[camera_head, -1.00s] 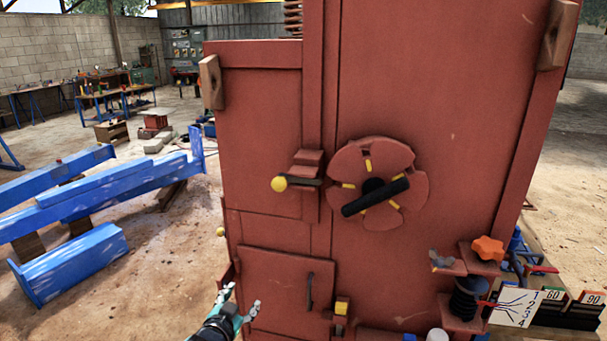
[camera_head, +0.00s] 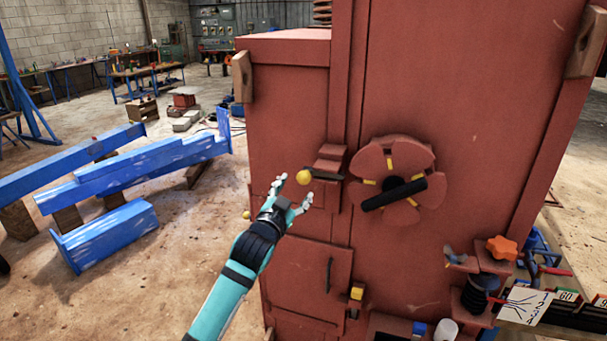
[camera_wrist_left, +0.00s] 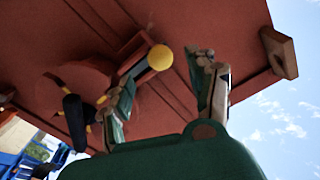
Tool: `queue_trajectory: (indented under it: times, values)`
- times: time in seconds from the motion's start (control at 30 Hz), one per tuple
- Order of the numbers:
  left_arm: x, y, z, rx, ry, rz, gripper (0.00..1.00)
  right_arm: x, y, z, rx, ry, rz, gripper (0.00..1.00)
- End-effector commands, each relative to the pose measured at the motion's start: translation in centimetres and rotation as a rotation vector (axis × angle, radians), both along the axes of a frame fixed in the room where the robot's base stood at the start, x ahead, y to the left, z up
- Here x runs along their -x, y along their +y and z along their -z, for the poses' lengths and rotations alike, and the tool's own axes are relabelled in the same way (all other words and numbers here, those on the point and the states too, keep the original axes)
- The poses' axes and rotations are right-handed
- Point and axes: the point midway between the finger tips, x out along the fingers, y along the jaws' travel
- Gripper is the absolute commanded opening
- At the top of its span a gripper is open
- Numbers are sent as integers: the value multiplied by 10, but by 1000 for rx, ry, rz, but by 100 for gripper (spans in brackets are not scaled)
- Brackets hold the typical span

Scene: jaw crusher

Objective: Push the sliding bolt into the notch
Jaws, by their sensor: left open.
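The sliding bolt is a dark rod with a yellow ball knob (camera_head: 303,177), set in a red bracket (camera_head: 329,160) on the red machine cabinet. Its knob (camera_wrist_left: 160,57) also shows in the left wrist view, ahead of and between the fingertips. My left gripper (camera_head: 294,191) is open and empty, just left of and below the knob; its fingers (camera_wrist_left: 160,80) also frame the wrist view. They look apart from the knob. The notch cannot be made out clearly at the bracket. My right gripper is not in view.
A round red handwheel (camera_head: 397,180) with a black bar is right of the bolt. A wooden block (camera_head: 242,77) sticks out at the cabinet's upper left edge. Blue beams (camera_head: 140,170) lie on the floor at left. Free air lies left of the cabinet.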

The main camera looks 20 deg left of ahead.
Motion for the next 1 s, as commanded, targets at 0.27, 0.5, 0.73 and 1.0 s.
queue_trajectory:
  times: [0.27, 0.5, 0.73, 1.0]
  values:
    - [-49, -2, -2, 1, 2, -1, 59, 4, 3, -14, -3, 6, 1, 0]
    - [-70, -2, 0, 0, 1, 0, 59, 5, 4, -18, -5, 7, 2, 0]
    - [-73, -3, 1, 0, 0, 1, 59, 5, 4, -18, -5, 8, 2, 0]
    - [-72, -3, 0, 0, 0, 1, 40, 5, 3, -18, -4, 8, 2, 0]
